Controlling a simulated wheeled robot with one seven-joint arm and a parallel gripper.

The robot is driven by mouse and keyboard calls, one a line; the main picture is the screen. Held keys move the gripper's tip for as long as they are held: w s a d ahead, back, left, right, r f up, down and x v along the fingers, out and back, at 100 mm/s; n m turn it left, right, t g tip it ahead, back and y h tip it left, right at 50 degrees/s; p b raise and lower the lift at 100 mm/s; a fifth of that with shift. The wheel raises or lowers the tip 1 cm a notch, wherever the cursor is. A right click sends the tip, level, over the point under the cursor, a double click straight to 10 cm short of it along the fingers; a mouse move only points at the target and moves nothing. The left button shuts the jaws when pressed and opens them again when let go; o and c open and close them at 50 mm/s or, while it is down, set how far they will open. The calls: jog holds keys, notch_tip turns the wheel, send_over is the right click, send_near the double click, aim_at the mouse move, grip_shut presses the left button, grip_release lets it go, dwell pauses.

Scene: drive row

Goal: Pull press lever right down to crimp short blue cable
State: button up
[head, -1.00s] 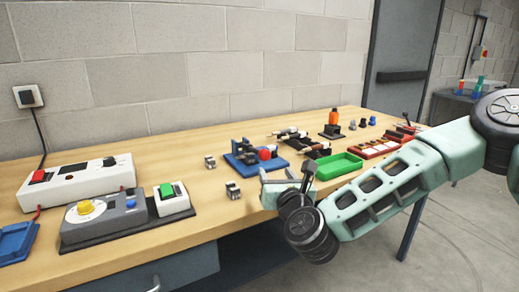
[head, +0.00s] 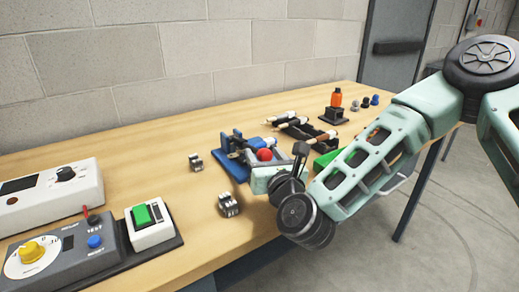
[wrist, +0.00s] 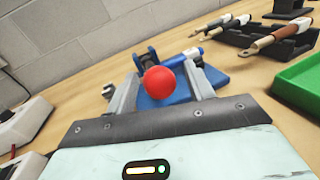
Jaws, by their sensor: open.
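The press (head: 234,160) has a blue base and stands on the workbench; it also shows in the wrist view (wrist: 217,79). Its lever ends in a red ball knob (head: 264,155). In the wrist view the red knob (wrist: 160,86) appears between the two fingers of my gripper (wrist: 164,72), which are apart. I cannot tell whether either finger touches it. In the head view my gripper (head: 262,172) is just in front of the press. A small blue piece with a pale end (wrist: 184,59) lies behind the knob; I cannot tell whether it is the short blue cable.
A green tray (wrist: 299,88) and a dark rack of wood-handled tools (head: 302,130) are to the right. Small metal clips (head: 228,204) lie left of the press. A grey control box (head: 65,255) and a green-button box (head: 149,224) are at the front left.

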grip_shut()
jog(key=shift+s+d+f+b, duration=0.1)
jog(key=shift+f+b, duration=1.4)
jog(key=shift+f, duration=0.1)
jog(key=shift+c, duration=0.5)
grip_release()
jog(key=shift+f, duration=0.1)
jog(key=shift+o, duration=0.5)
jog(key=shift+r, duration=0.2)
